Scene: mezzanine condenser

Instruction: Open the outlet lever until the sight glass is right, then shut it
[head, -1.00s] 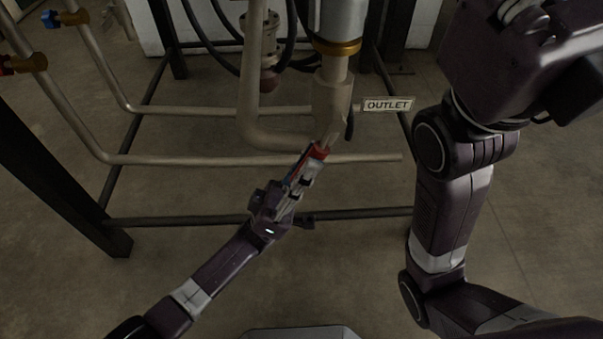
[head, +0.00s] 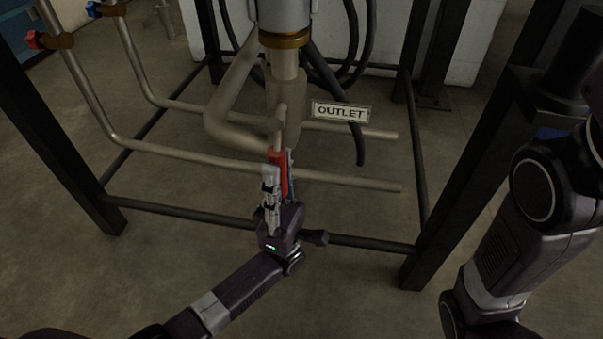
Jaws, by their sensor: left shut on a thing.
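The outlet lever (head: 278,157) has a red grip and points down toward me from the pipe fitting below the vessel. My left gripper (head: 278,180) is shut on the red grip, with one finger on each side. The OUTLET sign (head: 341,112) hangs just right of the fitting. A grey cylinder with a brass-coloured collar (head: 285,40) stands above the lever; its upper part is cut off by the picture's top edge. I cannot make out a sight glass or a level. My right arm stands at the right edge; its gripper is out of view.
Pale pipes (head: 180,148) run low behind and beside the lever. A dark frame (head: 62,150) surrounds them, with a low front bar. A red valve handle (head: 36,40) and a blue valve handle (head: 93,9) are at upper left. Dark hoses (head: 350,75) hang behind the sign.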

